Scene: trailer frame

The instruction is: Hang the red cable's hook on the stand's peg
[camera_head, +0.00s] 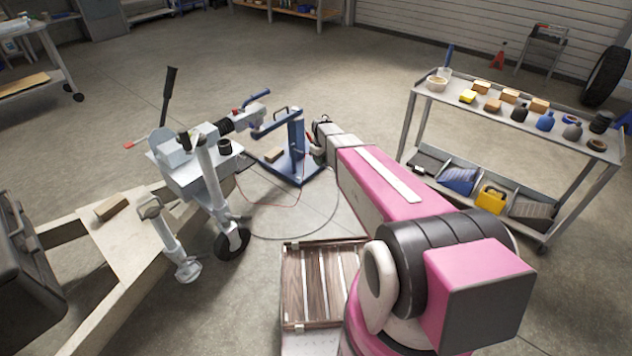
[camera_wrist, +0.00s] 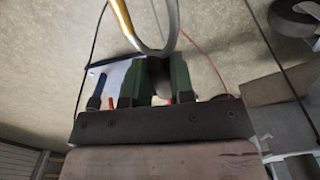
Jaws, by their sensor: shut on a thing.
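The blue stand (camera_head: 296,135) rises from a flat base on the floor, in the middle of the head view. I cannot make out its peg clearly. My gripper (camera_head: 318,138) is right beside the stand's upright, partly hidden by my arm. In the wrist view my gripper (camera_wrist: 155,82) has its green fingers shut on a dark part. A silver curved hook (camera_wrist: 152,52) shows just beyond the fingertips. The thin red cable (camera_wrist: 198,46) runs off to the right there. In the head view the red cable (camera_head: 265,204) hangs in a loop low beside the trailer.
The trailer's coupler and jack (camera_head: 195,165) stand left of the stand. A tool cart (camera_head: 505,118) stands to the right. A brown block (camera_head: 274,154) lies by the stand's base. A grey cable (camera_head: 290,236) loops across the floor.

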